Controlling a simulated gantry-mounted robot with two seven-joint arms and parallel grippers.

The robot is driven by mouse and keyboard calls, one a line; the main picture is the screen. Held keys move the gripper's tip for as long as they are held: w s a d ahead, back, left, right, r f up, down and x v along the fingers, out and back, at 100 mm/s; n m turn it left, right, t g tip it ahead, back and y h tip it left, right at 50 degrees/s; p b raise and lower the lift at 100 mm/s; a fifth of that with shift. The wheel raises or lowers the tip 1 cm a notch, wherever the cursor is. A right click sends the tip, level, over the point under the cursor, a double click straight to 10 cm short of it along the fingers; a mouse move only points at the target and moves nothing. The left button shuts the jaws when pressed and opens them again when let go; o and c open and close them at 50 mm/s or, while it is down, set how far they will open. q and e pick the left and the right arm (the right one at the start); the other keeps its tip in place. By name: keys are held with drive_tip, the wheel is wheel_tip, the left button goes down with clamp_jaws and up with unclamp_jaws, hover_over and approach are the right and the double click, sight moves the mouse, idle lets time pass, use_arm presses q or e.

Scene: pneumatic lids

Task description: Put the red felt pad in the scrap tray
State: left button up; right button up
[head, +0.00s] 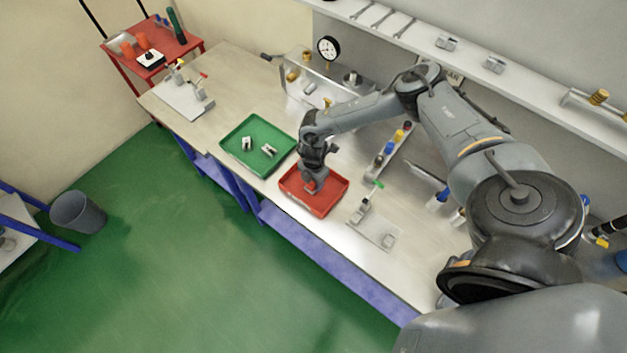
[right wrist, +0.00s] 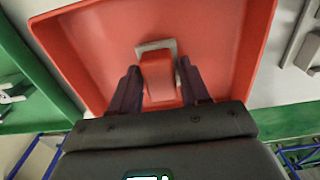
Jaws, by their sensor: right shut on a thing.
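The red tray (head: 335,190), the likely scrap tray, lies on the bench and fills much of the right wrist view (right wrist: 215,40). My right gripper (head: 312,186) points down over it. In the right wrist view its two dark fingers (right wrist: 160,88) are closed on a small red piece (right wrist: 158,76), which looks like the red felt pad. A grey square-cornered part (right wrist: 157,46) shows around the far end of the piece. I cannot tell whether the piece touches the tray floor. My left gripper is not in view.
A green tray (head: 240,136) with small metal parts stands just left of the red tray. A plate with a green-handled fitting (head: 373,233) lies to its right. A rail of coloured bottles (head: 388,155) and a gauge stand (head: 328,78) are behind.

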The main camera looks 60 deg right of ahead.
drive_tip(key=shift+f, duration=0.15)
drive_tip(key=shift+f, duration=0.15)
drive_tip(key=o, duration=1)
